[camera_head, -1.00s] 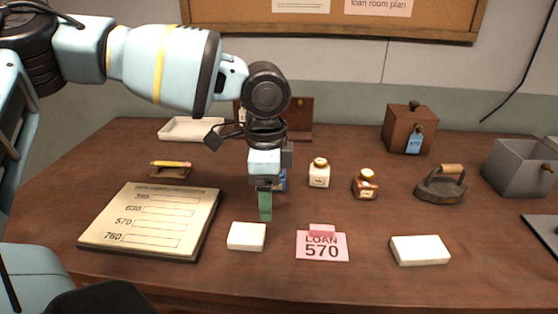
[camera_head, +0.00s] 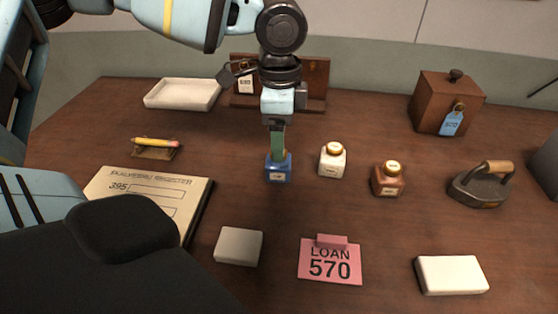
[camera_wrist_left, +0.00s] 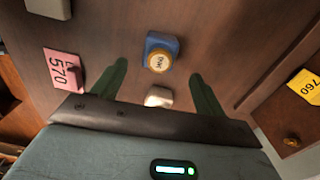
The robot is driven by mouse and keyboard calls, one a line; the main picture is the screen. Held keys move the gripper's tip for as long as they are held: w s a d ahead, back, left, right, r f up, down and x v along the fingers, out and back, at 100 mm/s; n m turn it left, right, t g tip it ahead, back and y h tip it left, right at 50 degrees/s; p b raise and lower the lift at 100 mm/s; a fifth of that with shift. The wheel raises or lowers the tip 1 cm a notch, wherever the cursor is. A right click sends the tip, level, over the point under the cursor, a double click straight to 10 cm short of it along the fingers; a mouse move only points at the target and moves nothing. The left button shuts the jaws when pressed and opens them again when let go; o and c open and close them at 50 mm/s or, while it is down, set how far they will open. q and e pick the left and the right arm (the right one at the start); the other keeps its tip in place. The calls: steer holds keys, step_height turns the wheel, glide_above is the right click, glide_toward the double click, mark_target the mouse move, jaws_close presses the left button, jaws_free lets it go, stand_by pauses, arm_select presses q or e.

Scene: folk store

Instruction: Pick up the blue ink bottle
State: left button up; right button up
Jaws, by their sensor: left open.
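The blue ink bottle (camera_head: 278,174) stands upright on the wooden desk, a gold cap on top. In the head view my left gripper (camera_head: 278,148) points down over it, with a green finger overlapping the cap area. I cannot tell whether the fingers touch the bottle. My right gripper is not in view.
A white ink bottle (camera_head: 333,160) and a brown ink bottle (camera_head: 387,182) stand to the right. A white block (camera_head: 239,246) and a pink LOAN 570 card (camera_head: 330,262) lie in front. A flat iron (camera_head: 482,186) and wooden box (camera_head: 445,102) stand farther right.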

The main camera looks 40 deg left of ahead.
arm_select(q)
step_height(320, 180, down, 2)
steer(key=shift+d+f, duration=0.1)
steer(key=shift+f, duration=2.65)
steer(key=shift+c, duration=0.4)
steer(key=c, duration=1)
steer(key=shift+r, duration=0.15)
steer(key=shift+c, duration=0.2)
step_height(320, 180, up, 28)
steer(key=p, duration=0.2)
